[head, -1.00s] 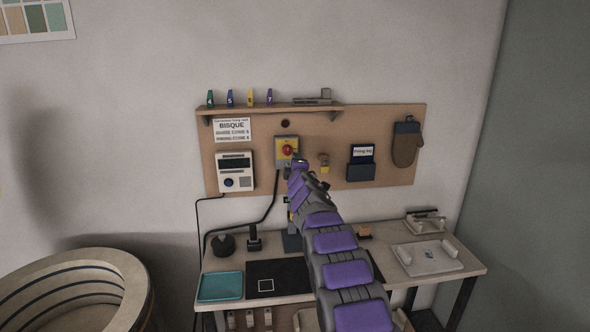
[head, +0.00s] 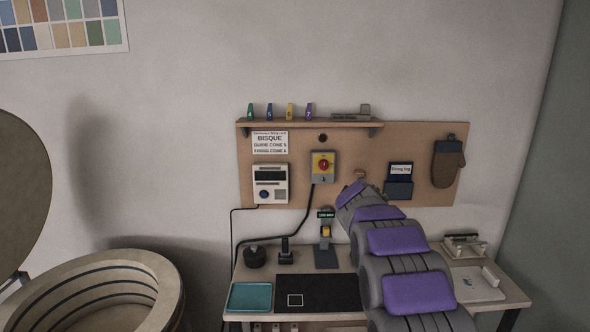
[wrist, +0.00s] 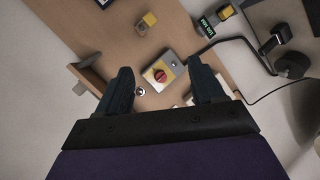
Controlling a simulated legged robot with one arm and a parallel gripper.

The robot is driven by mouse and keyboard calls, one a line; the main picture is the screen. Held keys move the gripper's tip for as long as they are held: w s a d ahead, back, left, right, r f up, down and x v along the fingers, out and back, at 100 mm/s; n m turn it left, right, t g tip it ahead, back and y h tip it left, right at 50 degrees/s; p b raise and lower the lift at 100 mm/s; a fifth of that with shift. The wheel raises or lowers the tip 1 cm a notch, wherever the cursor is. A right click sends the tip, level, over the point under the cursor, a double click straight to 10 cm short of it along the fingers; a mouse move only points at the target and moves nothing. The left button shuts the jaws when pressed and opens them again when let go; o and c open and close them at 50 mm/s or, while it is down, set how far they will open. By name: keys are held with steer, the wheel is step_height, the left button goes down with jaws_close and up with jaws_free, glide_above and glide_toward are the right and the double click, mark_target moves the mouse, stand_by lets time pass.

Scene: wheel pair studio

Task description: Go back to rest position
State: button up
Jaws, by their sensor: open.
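My gripper (wrist: 163,82) is open and empty in the wrist view, with its two dark fingers apart. Between the fingers, farther off, is a yellow and grey switch box (wrist: 163,72) with a red knob. In the head view the switch box (head: 323,167) hangs on the pegboard, clear of my arm. My purple and grey arm rises from the lower right, and its far end is at the pegboard's lower edge. My gripper itself is hidden behind the arm in the head view.
The workbench below holds a teal tray (head: 250,297), a black mat (head: 318,290) and a small stand (head: 326,255). A round kiln (head: 95,290) with a raised lid (head: 22,190) stands at left. A dark mitt (head: 447,164) hangs at right.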

steer(key=s+a+f+m+g+y, duration=0.1)
steer(key=s+f+m+g, duration=0.2)
steer(key=s, duration=1.9)
steer(key=s+a+f+m+g+y, duration=0.1)
steer(key=s+f+g, duration=0.5)
steer(key=s, duration=1.6)
steer(key=s+a+f+m+g+y, duration=0.1)
steer(key=s+a+f+m+g, duration=0.2)
steer(key=s, duration=1.9)
step_height(320, 180, down, 2)
steer(key=m+g, duration=0.2)
steer(key=m, duration=0.1)
steer(key=shift+a+g, duration=0.2)
steer(key=shift+g, duration=0.2)
steer(key=shift+w+f, duration=0.1)
steer(key=shift+c, duration=0.3)
